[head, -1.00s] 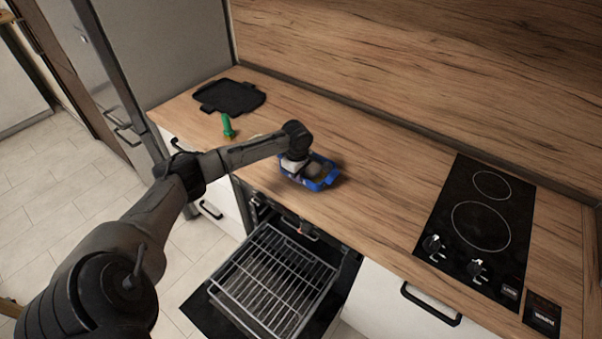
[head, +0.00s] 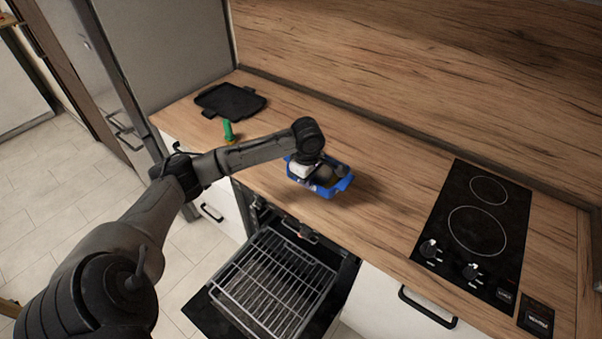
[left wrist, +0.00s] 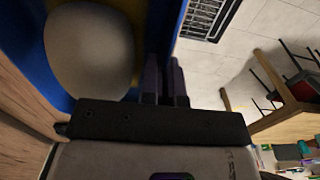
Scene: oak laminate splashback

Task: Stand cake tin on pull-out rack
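The cake tin (head: 324,190) is a blue rectangular tin with end handles, seen over the counter's front part. It also shows at the left of the left wrist view (left wrist: 66,20), with a rounded grey thing (left wrist: 90,50) inside it. My left gripper (head: 309,180) is at the tin's near left side; in the left wrist view its fingers (left wrist: 166,80) are close together on the tin's wall. The tin looks slightly raised, with a shadow on the worktop. The pull-out rack (head: 274,284) is a wire rack extended from the oven, empty, below and in front of the tin. My right gripper is out of view.
A black hob (head: 475,232) is at the right. The worktop between tin and hob is clear. The oven door (head: 222,308) hangs open under the rack.

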